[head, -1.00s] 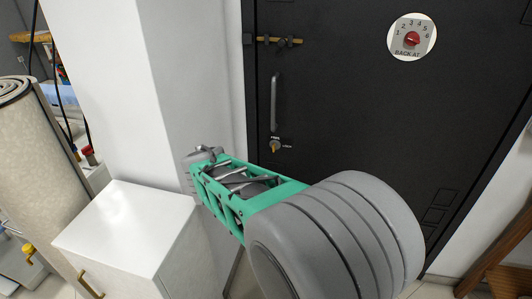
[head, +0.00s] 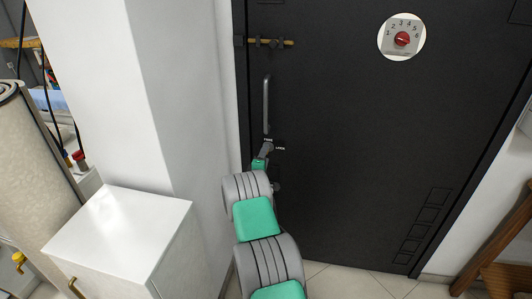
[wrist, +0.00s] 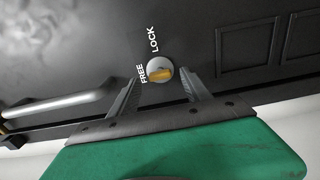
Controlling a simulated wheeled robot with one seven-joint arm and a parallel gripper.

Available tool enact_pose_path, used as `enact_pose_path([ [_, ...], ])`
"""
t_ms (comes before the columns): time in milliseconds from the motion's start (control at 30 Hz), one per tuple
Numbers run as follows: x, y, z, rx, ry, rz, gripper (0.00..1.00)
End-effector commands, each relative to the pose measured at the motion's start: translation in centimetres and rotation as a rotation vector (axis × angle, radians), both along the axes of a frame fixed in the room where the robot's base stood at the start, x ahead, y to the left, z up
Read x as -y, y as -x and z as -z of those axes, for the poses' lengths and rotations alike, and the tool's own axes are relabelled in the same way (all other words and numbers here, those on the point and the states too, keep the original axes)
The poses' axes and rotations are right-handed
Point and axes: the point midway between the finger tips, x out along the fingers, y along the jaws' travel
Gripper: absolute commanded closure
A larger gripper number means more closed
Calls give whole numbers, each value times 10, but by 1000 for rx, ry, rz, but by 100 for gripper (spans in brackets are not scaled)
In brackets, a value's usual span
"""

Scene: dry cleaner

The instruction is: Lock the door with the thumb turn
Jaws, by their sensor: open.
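The thumb turn (wrist: 159,73) is a small yellow bar on a round silver plate on the black door (head: 340,130). In the wrist view its bar lies nearly level, along the side of the FREE label (wrist: 142,73), and the LOCK label (wrist: 153,40) is above it. My gripper (wrist: 161,82) is open, with one finger on each side of the turn. I cannot tell whether the fingers touch it. In the head view my gripper (head: 266,149) is at the door just below the handle and hides the turn.
A vertical bar handle (head: 266,105) is just above my gripper; it also shows in the wrist view (wrist: 60,106). A sliding bolt (head: 265,42) and a round dial sign (head: 402,38) are higher on the door. A white cabinet (head: 115,230) stands at left.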

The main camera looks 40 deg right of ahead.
Motion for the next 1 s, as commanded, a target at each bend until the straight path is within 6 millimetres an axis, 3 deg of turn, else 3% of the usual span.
enact_pose_path([
  [167,19,-14,0,0,-1,1,44],
  [433,21,-17,0,0,-3,-1,44],
  [1000,21,-17,0,0,-4,0,89],
])
